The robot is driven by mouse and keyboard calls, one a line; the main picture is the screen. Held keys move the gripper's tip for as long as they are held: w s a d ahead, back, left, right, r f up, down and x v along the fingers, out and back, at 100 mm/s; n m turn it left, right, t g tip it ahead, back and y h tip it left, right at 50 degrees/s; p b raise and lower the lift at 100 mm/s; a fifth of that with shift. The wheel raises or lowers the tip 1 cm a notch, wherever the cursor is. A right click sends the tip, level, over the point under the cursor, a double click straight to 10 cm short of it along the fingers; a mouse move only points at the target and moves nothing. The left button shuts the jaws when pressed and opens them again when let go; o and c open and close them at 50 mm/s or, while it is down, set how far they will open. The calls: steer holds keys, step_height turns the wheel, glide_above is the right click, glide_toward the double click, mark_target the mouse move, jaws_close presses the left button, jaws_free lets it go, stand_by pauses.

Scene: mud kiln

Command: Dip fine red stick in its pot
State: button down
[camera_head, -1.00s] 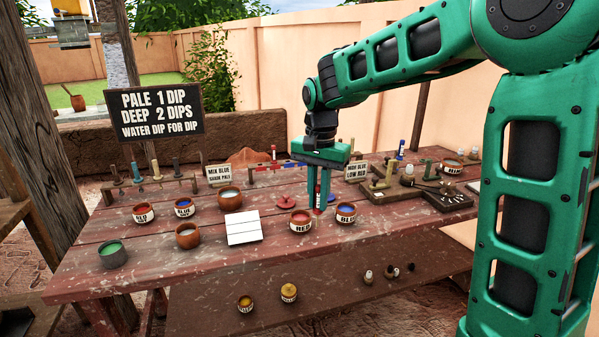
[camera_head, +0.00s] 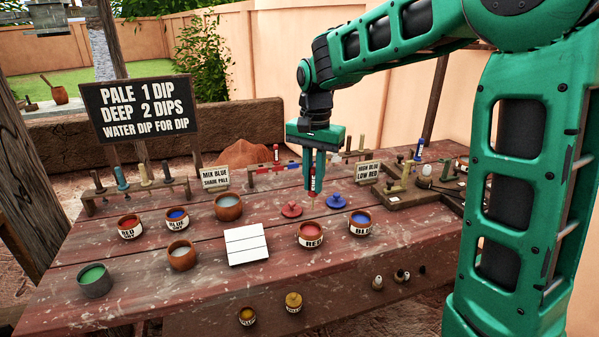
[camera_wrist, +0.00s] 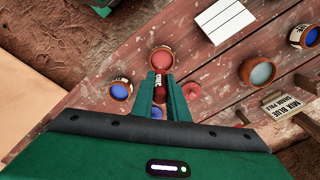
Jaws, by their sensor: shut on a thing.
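My gripper (camera_head: 314,192) is shut on a red stick (camera_head: 313,181) with a white label band. The stick hangs upright, tip down, above the table. The wrist view shows the stick (camera_wrist: 160,88) between the fingers, with the red pot (camera_wrist: 162,62) just beyond its end. In the head view the pot labelled RED (camera_head: 311,242) stands open below and in front of the gripper, with red paint inside. The stick looks clear of the paint; its exact height over the pot cannot be told. A red lid (camera_head: 291,210) lies behind the pot.
A blue pot (camera_head: 360,228) stands close right of the red pot, with a blue lid (camera_head: 337,201) behind it. A white tile (camera_head: 246,252) lies to the left. Several other bowls stand further left. A stick rack (camera_head: 270,173) and a small sign (camera_head: 367,171) stand behind.

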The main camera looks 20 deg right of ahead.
mark_target(311, 191)
steer(key=shift+w+d+f, duration=0.15)
steer(key=shift+w+d, duration=0.05)
steer(key=shift+w, duration=0.15)
steer(key=shift+a+f, duration=0.15)
steer(key=shift+f, duration=0.95)
steer(key=shift+a+f, duration=0.1)
steer(key=shift+f, duration=1.4)
steer(key=shift+f, duration=0.1)
steer(key=shift+f, duration=1.6)
steer(key=shift+r, duration=0.1)
steer(key=shift+r, duration=3.4)
